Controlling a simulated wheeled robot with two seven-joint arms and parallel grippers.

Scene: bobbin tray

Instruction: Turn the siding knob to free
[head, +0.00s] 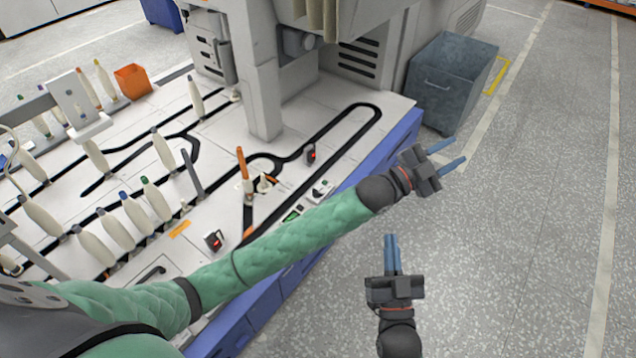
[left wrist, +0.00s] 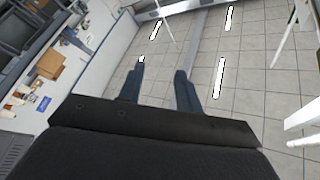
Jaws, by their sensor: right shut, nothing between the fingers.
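What looks like the siding knob is a small off-white piece (head: 265,183) on the white deck, beside the fork in the black track in the head view. It is too small to read its setting. My left gripper (head: 455,153) is beyond the right edge of the deck, over the floor, well apart from the knob. Its blue fingers are spread and empty, also in the left wrist view (left wrist: 160,72). My right gripper (head: 390,240) is over the floor, nearer the bottom, with its fingers together and nothing between them.
Several pale bobbins (head: 115,229) stand along the tracks at the left. An orange-brown-topped bobbin (head: 241,163) stands just left of the knob. Small devices with red lights (head: 311,154) sit on the deck. A grey bin (head: 448,85) stands at the back. The floor at right is clear.

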